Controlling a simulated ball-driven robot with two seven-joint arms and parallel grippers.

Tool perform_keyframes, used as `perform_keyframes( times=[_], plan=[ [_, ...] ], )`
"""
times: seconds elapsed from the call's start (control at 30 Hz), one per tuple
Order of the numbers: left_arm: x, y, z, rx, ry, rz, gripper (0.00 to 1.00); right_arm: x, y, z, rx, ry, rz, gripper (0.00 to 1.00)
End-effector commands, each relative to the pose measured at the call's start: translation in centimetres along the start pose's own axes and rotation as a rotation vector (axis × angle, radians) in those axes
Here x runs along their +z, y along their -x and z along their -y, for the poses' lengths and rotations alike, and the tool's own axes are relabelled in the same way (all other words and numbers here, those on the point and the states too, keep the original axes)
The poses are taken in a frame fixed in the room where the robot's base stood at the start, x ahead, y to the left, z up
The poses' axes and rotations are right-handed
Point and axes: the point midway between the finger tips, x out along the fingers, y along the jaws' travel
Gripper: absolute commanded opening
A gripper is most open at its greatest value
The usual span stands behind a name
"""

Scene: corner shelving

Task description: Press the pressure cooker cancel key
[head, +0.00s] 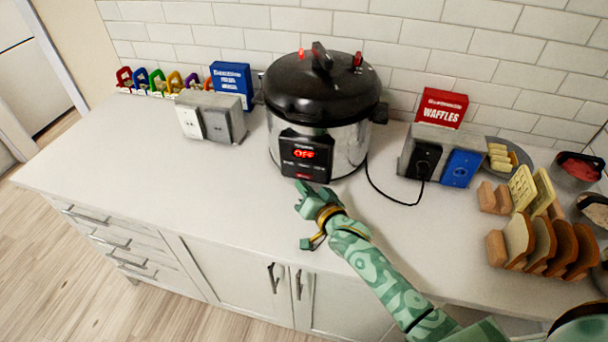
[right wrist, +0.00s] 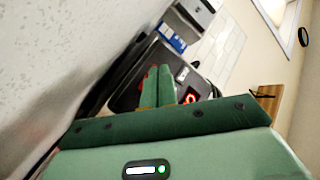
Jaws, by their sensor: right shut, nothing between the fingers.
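The pressure cooker (head: 345,145) stands on the counter against the tiled wall, with a black lid and a steel body. Its dark front panel (head: 288,166) has a lit red display (head: 303,154) reading OFF; the small keys are too small to read. My right gripper (head: 302,200) is just in front of and below the panel, over the counter. In the right wrist view its two green fingers (right wrist: 166,86) are together and empty. They point at the dark panel (right wrist: 128,97) and hide part of it; contact cannot be told. My left gripper is not in view.
A grey-white socket block (head: 212,122) and blue box (head: 232,82) stand left of the cooker. A second block (head: 410,155), red waffles box (head: 442,107) and bread racks (head: 495,245) stand right. A black cord (head: 385,196) lies by the cooker. The left front counter is clear.

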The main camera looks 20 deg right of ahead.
Motion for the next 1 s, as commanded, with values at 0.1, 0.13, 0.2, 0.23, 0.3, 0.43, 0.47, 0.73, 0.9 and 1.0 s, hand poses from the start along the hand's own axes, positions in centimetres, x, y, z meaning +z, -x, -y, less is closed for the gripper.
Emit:
perform_keyframes(
  times=[0.1, 0.13, 0.2, 0.23, 0.3, 0.43, 0.47, 0.73, 0.9, 1.0],
  plan=[
    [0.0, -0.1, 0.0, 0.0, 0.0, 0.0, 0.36, 0.1, 0.0, -0.1, 0.0, 0.0, 0.0, 0.0],
    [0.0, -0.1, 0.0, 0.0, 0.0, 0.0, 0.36, 0.1, 0.0, 0.0, 0.0, 0.0, 0.0, 0.0],
    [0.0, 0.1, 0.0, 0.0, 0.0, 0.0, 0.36, 0.1, 0.1, 0.1, 0.0, -0.001, 0.001, 0.0],
    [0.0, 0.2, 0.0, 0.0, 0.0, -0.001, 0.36, 0.2, 0.2, 0.1, 0.0, -0.001, 0.001, 0.0],
    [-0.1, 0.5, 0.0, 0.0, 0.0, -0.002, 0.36, 0.4, 0.6, 0.5, 0.0, -0.002, 0.002, 0.0],
    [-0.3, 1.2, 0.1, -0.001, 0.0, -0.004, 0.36, 1.0, 1.6, 1.2, 0.0, -0.003, 0.001, 0.0],
    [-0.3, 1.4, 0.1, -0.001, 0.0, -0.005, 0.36, 1.1, 1.8, 1.4, 0.0, -0.002, 0.001, 0.0],
    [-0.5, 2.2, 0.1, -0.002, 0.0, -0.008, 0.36, 2.4, 3.3, 2.4, 0.001, -0.002, 0.001, 0.0],
    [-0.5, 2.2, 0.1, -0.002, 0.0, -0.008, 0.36, 2.6, 3.5, 2.5, 0.0, -0.001, 0.0, 0.0],
    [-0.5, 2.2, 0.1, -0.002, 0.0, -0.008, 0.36, 2.6, 3.5, 2.5, 0.0, -0.001, 0.0, 0.0]
  ],
)
